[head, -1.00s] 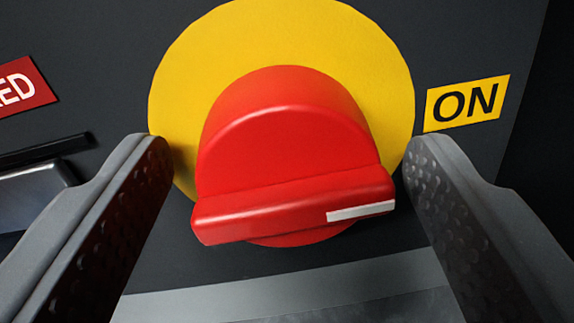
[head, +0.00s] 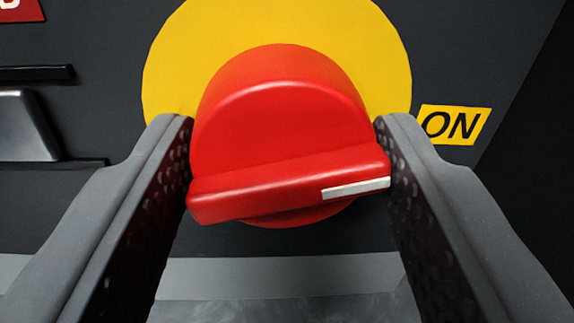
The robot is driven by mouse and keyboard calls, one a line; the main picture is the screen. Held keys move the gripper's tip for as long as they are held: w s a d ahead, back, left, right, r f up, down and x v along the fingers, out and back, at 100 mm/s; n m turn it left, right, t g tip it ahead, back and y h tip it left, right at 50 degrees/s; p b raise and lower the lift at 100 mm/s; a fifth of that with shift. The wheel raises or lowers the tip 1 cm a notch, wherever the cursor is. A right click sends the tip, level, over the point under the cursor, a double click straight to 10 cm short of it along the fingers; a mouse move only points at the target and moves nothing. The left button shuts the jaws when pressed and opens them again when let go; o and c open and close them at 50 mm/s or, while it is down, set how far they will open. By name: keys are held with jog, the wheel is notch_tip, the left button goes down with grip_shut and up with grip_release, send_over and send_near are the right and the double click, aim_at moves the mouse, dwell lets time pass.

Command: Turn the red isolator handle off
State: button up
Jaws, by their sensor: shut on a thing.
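The red isolator handle (head: 285,115) is a round red knob with a raised grip bar across its front. It sits on a round yellow plate (head: 375,50) fixed to a dark panel. A white mark (head: 356,188) is at the right end of the bar, pointing right, below the yellow ON label (head: 452,124). My gripper (head: 287,150) is shut on the handle, with one textured finger at the bar's left end and the other at its right end. The inner faces of the fingers are partly in shadow.
A red label (head: 20,9) is cut off at the top left. A metal latch or handle (head: 25,125) in a dark recess is at the left. A grey ledge (head: 270,275) runs below the handle. The panel's edge is at the right, with darkness beyond.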

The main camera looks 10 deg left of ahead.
jog(key=n+b, duration=0.2)
jog(key=n, duration=0.1)
jog(key=shift+f+n, duration=0.1)
jog(key=shift+n, duration=0.3)
jog(key=n+b, duration=0.2)
jog(key=n, duration=0.2)
jog(key=shift+f+n+y+b, duration=0.1)
jog(key=shift+n+y+b, duration=0.3)
jog(key=n+b, duration=0.2)
jog(key=n, duration=0.1)
jog(key=shift+n, duration=0.4)
jog(key=shift+a+f+n+y+b, duration=0.15)
jog(key=shift+n+b, duration=0.4)
jog(key=shift+n, duration=0.3)
jog(key=shift+f+n+y+b, duration=0.15)
jog(key=shift+n+b, duration=0.4)
jog(key=shift+n, duration=0.3)
jog(key=o, duration=0.9)
jog(key=shift+r, duration=0.1)
jog(key=shift+o, duration=0.2)
jog(key=shift+r, duration=0.1)
